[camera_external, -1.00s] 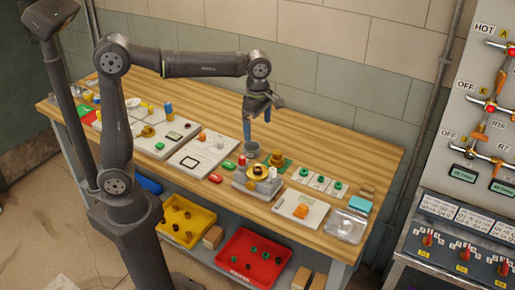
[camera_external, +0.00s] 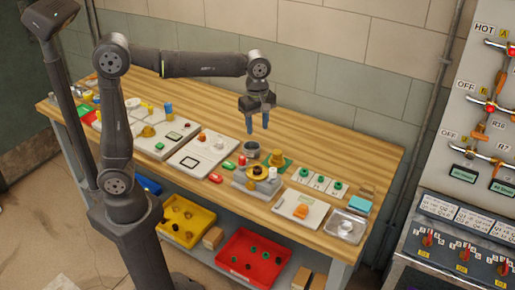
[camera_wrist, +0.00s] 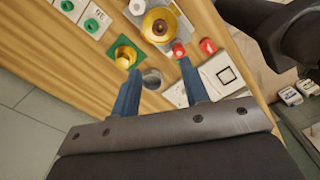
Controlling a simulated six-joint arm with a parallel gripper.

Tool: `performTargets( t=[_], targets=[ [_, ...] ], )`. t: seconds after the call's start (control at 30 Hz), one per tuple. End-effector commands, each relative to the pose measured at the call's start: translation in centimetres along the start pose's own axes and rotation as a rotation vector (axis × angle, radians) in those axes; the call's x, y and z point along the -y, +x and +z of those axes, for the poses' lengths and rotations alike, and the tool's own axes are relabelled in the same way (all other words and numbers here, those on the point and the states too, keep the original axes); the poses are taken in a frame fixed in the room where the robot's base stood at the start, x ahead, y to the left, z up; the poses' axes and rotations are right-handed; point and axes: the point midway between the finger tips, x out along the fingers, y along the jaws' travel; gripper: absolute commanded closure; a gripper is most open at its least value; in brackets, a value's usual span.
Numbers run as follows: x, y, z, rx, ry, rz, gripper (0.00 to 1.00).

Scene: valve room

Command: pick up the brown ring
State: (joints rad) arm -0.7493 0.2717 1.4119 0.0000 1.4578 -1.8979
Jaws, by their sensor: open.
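My gripper (camera_external: 257,130) is open and empty, pointing down above the wooden bench; its two blue fingers also show apart in the wrist view (camera_wrist: 159,67). A brass-brown round piece (camera_external: 277,158) sits on a green plate (camera_wrist: 133,45), right of my gripper and lower. A grey cup-like cylinder (camera_external: 251,150) stands on the bench just below the fingertips; it shows between the fingers in the wrist view (camera_wrist: 152,78).
A brass round part (camera_external: 257,170) on a grey block stands in front of the green plate. White cards with green rings (camera_external: 321,182) and a clear tray (camera_external: 345,227) lie to the right. White panels fill the left. Bare wood lies behind the cup.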

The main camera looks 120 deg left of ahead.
Motion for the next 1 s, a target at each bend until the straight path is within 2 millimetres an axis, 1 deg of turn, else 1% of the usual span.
performTargets(
  t=[0.1, 0.4, 0.5, 0.6, 0.7, 0.83, 0.93, 1.0],
  targets=[
    [0.1, 0.0, 0.0, 0.0, 0.237, 0.0, 0.58],
    [0.3, 0.0, -0.1, 0.0, 0.853, 0.0, 0.58],
    [0.3, 0.0, -0.1, 0.0, 1.029, 0.0, 0.58],
    [0.4, 0.0, -0.1, 0.0, 1.162, 0.0, 0.58],
    [0.4, 0.0, -0.1, 0.0, 1.245, 0.0, 0.58],
    [0.4, 0.5, -0.1, 0.001, 1.287, -0.002, 0.58],
    [0.4, 2.0, -0.1, 0.001, 1.29, -0.004, 0.58],
    [0.4, 3.5, -0.1, 0.002, 1.289, -0.005, 0.58]
  ],
)
